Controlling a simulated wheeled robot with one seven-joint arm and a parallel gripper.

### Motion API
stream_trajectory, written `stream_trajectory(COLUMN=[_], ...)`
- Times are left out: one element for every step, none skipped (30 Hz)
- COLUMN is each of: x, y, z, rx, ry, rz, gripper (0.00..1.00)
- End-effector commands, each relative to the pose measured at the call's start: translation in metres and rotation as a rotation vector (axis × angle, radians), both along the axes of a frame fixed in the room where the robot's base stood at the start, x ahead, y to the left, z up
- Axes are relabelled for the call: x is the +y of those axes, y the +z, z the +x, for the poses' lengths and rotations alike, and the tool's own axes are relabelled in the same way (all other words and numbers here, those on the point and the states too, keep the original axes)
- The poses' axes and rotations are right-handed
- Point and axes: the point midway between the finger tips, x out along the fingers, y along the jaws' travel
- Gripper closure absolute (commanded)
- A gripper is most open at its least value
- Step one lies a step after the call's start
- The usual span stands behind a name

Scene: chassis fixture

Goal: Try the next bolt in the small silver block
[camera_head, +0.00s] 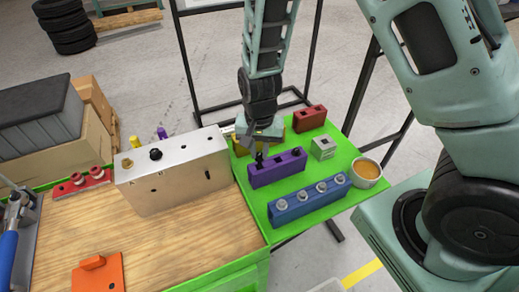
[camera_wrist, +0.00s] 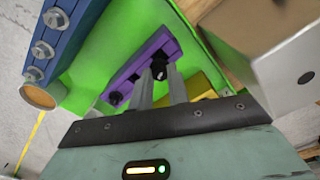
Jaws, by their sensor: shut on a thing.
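My gripper (camera_head: 260,147) points down at the left end of the purple block (camera_head: 277,174). Its fingers are shut on a black bolt (camera_head: 259,158), which also shows between the fingertips in the wrist view (camera_wrist: 158,70). The bolt is at the purple block's top; I cannot tell whether it is still seated in its hole. A second dark bolt or hole (camera_head: 296,153) is at the block's right end. The small silver block (camera_head: 323,148) stands apart to the right on the green surface. I do not see it in the wrist view.
A blue block (camera_head: 310,201) with several silver bolts lies in front, beside a bowl (camera_head: 367,170). A red block (camera_head: 309,118) stands behind. A yellow block (camera_wrist: 194,88) is close to my gripper. A large silver box (camera_head: 175,175) stands left on the wooden top.

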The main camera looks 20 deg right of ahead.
Motion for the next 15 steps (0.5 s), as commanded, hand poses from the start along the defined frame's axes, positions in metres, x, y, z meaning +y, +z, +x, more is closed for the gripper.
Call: stream_trajectory(x=[0.0,0.0,0.0,0.0,0.0,0.0,0.0,0.0,0.0,0.0,0.0,0.0,0.0,0.0,0.0], y=[0.008,0.01,0.013,0.015,0.018,0.021,0.023,0.025,0.028,0.031,0.033,0.036,0.038,0.04,0.043], z=[0.0,0.0,0.0,0.0,0.0,0.0,0.0,0.0,0.0,0.0,0.0,0.0,0.0,0.0,0.0], rx=[0.0,0.0,0.0,0.0,0.0,0.0,0.0,0.0,0.0,0.0,0.0,0.0,0.0,0.0,0.0], ry=[0.0,0.0,0.0,0.0,0.0,0.0,0.0,0.0,0.0,0.0,0.0,0.0,0.0,0.0,0.0], rz=[0.0,0.0,0.0,0.0,0.0,0.0,0.0,0.0,0.0,0.0,0.0,0.0,0.0,0.0,0.0], gripper=[1.0,1.0,1.0,1.0,1.0,1.0,1.0,1.0,1.0,1.0,1.0,1.0,1.0,1.0,1.0])
